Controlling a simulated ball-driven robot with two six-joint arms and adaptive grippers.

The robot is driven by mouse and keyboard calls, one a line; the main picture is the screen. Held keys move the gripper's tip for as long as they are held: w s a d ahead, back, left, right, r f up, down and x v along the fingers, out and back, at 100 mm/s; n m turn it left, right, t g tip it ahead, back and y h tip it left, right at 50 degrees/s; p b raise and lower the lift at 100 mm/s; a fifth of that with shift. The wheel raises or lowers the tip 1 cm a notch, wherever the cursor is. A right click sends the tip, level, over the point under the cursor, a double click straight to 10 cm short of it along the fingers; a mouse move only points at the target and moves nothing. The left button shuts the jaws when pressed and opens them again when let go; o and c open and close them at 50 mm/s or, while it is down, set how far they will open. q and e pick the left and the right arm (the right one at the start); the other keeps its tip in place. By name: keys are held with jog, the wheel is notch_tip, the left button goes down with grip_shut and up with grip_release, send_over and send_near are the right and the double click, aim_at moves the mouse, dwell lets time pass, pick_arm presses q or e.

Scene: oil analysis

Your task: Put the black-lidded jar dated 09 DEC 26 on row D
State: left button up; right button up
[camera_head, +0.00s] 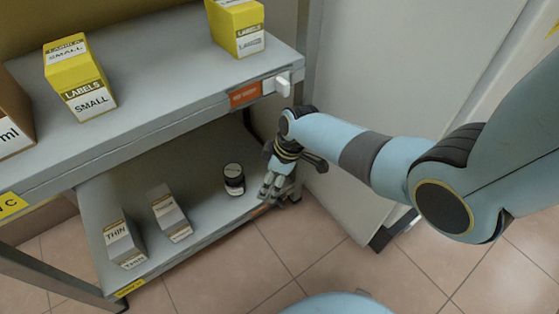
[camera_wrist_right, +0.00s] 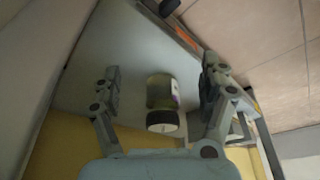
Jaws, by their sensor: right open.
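A small jar with a black lid (camera_head: 234,171) stands upright on the lower shelf (camera_head: 205,165), near its right end. Its date cannot be read. My right gripper (camera_head: 272,192) is open and empty just right of the jar in the head view, by the shelf's front edge. In the right wrist view a jar with a dark lid (camera_wrist_right: 162,95) shows between the spread fingers (camera_wrist_right: 158,85), with a gap on each side. The lower shelf's yellow tag (camera_head: 130,288) is too small to read. My left gripper is not in view.
The upper shelf (camera_head: 150,95) has a yellow tag (camera_head: 10,205) ending in C, and bears yellow label boxes (camera_head: 82,85) and a brown box (camera_head: 12,125). THIN cartons (camera_head: 122,243) stand left on the lower shelf. A white panel (camera_head: 400,90) stands at right. A dark round thing (camera_wrist_right: 168,7) is unclear.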

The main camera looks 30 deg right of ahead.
jog(key=shift+s+d, duration=0.7)
jog(key=shift+d, duration=0.05)
jog(key=shift+s, duration=0.3)
jog(key=s+r+m+t+h, duration=0.1)
jog(key=s+r+m, duration=0.15)
jog(key=s, duration=0.65)
jog(key=s+r+m+t, duration=0.2)
jog(key=s+r, duration=0.4)
jog(key=r, duration=0.3)
jog(key=s+r+m+t+h, duration=0.1)
jog(key=s+r+m, duration=0.3)
jog(key=r, duration=0.5)
jog(key=shift+s+t, duration=0.4)
jog(key=shift+s, duration=0.6)
jog(key=shift+d+f, duration=0.1)
